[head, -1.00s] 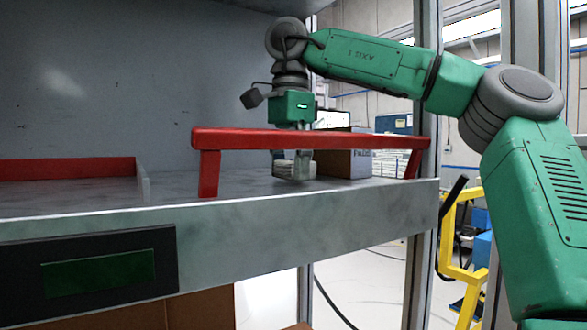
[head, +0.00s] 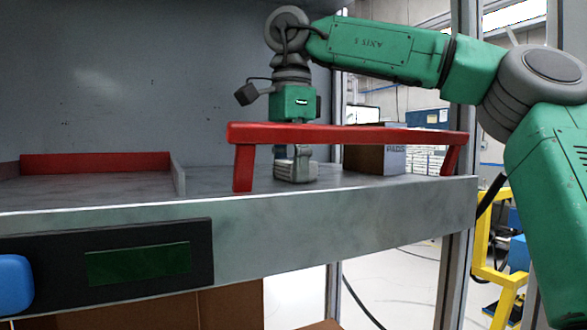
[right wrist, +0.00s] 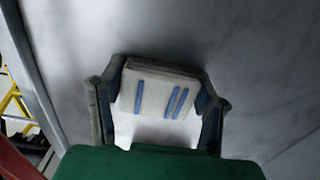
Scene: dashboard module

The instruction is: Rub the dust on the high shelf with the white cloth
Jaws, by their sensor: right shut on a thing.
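The high shelf (head: 340,213) is a grey metal board with a red rail (head: 345,135) along part of its front. My right gripper (head: 296,172) points down behind the rail, low at the shelf surface. It is shut on the white cloth (right wrist: 157,92), a folded pad with blue stripes seen between the fingers in the right wrist view. In the head view the cloth looks pale and small and seems to touch the shelf. I cannot make out clear dust; the surface looks mottled. My left gripper is not in view.
A brown and grey box (head: 378,158) stands on the shelf right of the gripper, behind the rail. A red-backed tray area (head: 95,162) with a low divider lies at left. A dark panel (head: 110,270) hangs on the front edge. Shelf between divider and rail is bare.

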